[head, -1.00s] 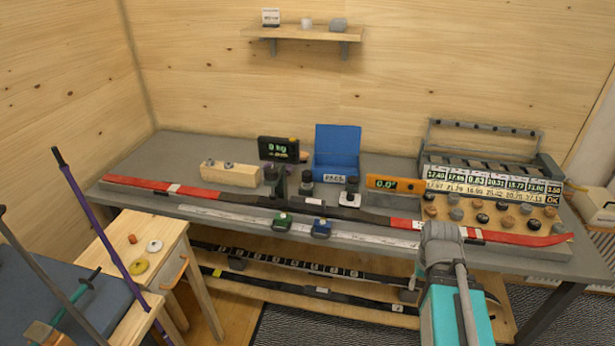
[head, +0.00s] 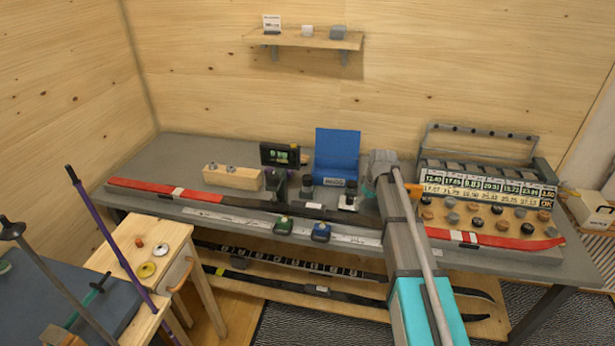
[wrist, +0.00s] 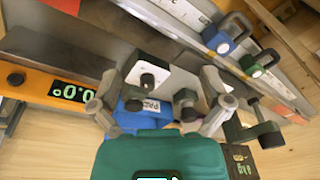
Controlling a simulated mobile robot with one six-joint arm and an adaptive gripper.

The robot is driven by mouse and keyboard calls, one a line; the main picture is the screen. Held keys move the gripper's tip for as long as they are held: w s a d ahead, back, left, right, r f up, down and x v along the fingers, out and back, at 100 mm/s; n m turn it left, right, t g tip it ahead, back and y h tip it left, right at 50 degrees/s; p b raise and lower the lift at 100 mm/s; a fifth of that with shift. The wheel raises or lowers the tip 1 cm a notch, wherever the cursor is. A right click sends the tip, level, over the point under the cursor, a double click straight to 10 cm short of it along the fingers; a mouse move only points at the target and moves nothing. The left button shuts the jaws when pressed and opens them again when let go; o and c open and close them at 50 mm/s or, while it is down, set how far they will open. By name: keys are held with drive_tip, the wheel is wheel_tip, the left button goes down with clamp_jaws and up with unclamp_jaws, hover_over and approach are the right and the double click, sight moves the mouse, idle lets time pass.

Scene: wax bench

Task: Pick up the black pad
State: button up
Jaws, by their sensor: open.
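I cannot make out the black pad for certain in either view. A blue open box (head: 337,152) with a label that seems to read PADS stands at the back of the bench. The inside of the box is hard to see. My gripper (head: 368,188) is over the bench, just right of the box and close to the rightmost dark ski clamp (head: 348,198). In the wrist view my gripper (wrist: 168,76) has its fingers spread, with nothing held. Part of the blue box (wrist: 128,112) shows behind my gripper there.
A red ski (head: 140,187) lies along the bench, with green (head: 283,224) and blue (head: 321,232) tools in front. A wooden block (head: 232,175) and a dark display (head: 280,154) are left of the box. A rack (head: 485,170) and round knobs stand right.

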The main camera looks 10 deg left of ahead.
sight(308, 177)
drive_tip(key=w+a+r+n+p, duration=0.2)
drive_tip(key=w+a+n, duration=0.1)
drive_tip(key=w+a, duration=0.5)
drive_tip(key=w+a+r+n+y+p, duration=0.1)
drive_tip(key=w+a+r+n+p, duration=0.1)
drive_tip(key=w+a, duration=0.7)
drive_tip(key=a+r+n, duration=0.1)
drive_tip(key=a, duration=0.3)
drive_tip(key=shift+w+r+y, duration=0.15)
drive_tip(key=shift+w+y, duration=0.05)
drive_tip(key=shift+y, duration=0.1)
drive_tip(key=b+x, duration=0.8)
drive_tip(key=shift+w+d+f, duration=0.1)
drive_tip(key=shift+w+f, duration=0.05)
drive_tip(key=shift+f, duration=0.15)
drive_tip(key=shift+f, duration=0.1)
drive_tip(key=shift+w+b+x, duration=0.2)
drive_tip(key=shift+b+x, duration=1.05)
drive_tip(key=shift+b, duration=0.1)
drive_tip(key=shift+w+b+x, duration=0.15)
drive_tip(key=shift+b+x, duration=1.1)
drive_tip(key=shift+b, duration=0.05)
